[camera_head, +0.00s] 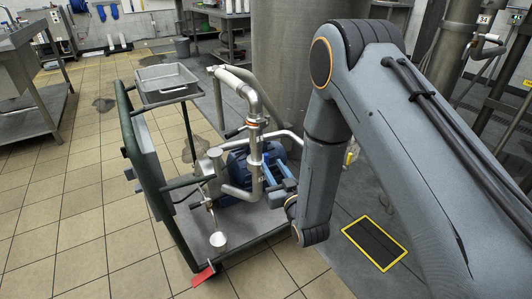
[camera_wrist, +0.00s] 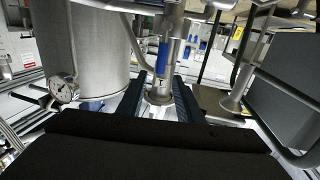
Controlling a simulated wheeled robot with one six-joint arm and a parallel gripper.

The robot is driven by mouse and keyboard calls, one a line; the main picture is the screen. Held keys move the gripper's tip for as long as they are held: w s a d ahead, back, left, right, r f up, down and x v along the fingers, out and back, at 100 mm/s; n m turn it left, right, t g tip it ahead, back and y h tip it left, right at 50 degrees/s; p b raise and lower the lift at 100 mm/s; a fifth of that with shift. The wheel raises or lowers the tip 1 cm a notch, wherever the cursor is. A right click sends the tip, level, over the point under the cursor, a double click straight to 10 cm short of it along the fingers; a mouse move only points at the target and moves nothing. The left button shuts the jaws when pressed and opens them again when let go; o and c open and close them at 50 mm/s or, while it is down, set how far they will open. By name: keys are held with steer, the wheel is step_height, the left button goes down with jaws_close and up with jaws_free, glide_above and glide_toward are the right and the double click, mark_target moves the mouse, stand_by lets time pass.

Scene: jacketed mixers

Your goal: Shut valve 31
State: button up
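A valve with a blue handle (camera_wrist: 162,56) sits on a steel pipe (camera_wrist: 173,50), ahead of my gripper in the wrist view. I cannot read a number 31 on it. My gripper (camera_wrist: 160,86) is open, with its two dark fingers on either side of the pipe fitting below the blue handle. The fingers look empty, and I cannot tell whether they touch anything. In the head view, my gripper (camera_head: 275,176) is beside the upright pipe (camera_head: 256,150) on the cart, right of the blue pump motor (camera_head: 237,169). My arm hides part of this area.
The green-framed cart (camera_head: 138,165) carries the pump, pipes and a steel tray (camera_head: 166,82). A large steel vessel (camera_head: 290,60) stands behind. A pressure gauge (camera_wrist: 63,91) is left of my gripper. A yellow-edged floor plate (camera_head: 374,243) lies right. Tiled floor at left is mostly clear.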

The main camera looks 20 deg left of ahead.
mark_target(267, 157)
steer(key=b+x, duration=0.1)
steer(key=x, duration=0.6)
steer(key=shift+w+a, duration=0.2)
steer(key=shift+w, duration=0.05)
steer(key=shift+c, duration=0.2)
jaws_close()
